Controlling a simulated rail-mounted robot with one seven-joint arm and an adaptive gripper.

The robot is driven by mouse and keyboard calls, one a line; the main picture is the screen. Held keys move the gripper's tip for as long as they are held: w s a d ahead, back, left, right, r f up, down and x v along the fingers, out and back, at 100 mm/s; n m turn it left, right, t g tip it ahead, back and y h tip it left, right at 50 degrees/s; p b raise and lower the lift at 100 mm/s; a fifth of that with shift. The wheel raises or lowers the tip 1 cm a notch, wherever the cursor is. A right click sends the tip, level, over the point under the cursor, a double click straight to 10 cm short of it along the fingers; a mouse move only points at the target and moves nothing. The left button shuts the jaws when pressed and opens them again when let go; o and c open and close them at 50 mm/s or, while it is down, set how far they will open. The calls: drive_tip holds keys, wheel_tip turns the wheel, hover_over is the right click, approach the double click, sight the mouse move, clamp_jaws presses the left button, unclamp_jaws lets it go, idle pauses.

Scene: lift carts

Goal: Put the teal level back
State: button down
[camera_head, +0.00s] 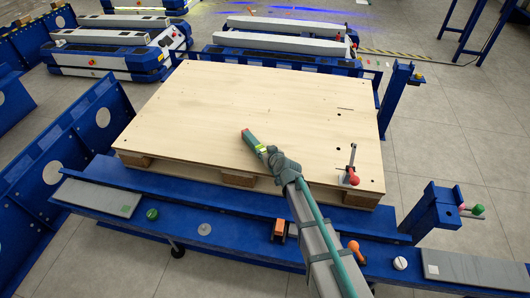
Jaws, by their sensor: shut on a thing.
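The teal level (250,139) is a short dark teal bar with a bright yellow-green patch near its lower end. My gripper (270,154) is shut on its lower end, and the level points up and left from the jaws. Behind it is the bare wooden board (210,105). I cannot tell whether the level touches the board or is held above it. The jaws hide part of the level.
A red-handled tool (351,174) stands at the board's right edge. The blue front ledge (240,238) holds an orange tool (280,230), an orange-ended tool (355,249), a white disc (400,263), a green knob (152,214) and grey pads. A blue post (395,95) rises behind right.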

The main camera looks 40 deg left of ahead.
drive_tip(key=shift+f, duration=0.1)
drive_tip(key=c, duration=0.7)
unclamp_jaws()
drive_tip(key=v, duration=1.2)
